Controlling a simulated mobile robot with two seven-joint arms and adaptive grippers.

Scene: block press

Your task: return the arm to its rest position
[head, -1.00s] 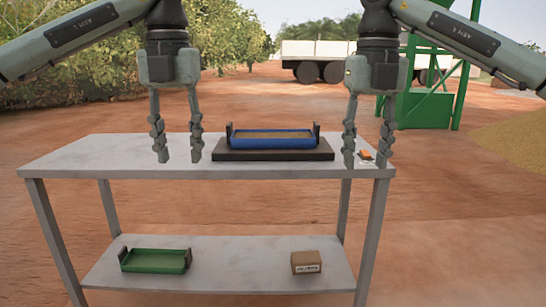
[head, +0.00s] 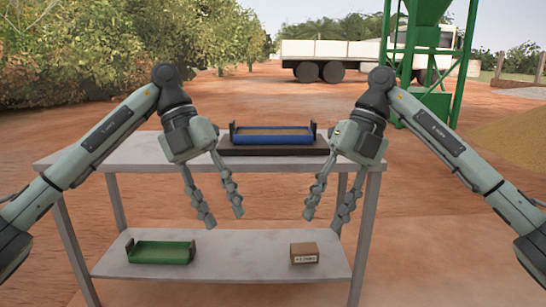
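My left gripper (head: 224,220) hangs in front of the table's front edge, left of centre, with its fingers apart and nothing between them. My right gripper (head: 321,226) hangs in front of the table, right of centre, also with its fingers apart and empty. Both arms are bent, with the grippers tilted inward. A blue tray (head: 272,137) with dark end handles and a brown filling sits on a black base (head: 272,151) on the table top, behind and between the grippers.
The grey table (head: 120,153) has a lower shelf (head: 240,265). On the shelf are a green tray (head: 160,253) at left and a small brown box (head: 304,253) at right. A white truck (head: 345,52), a green metal frame (head: 430,95) and a sand pile (head: 515,138) stand farther back.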

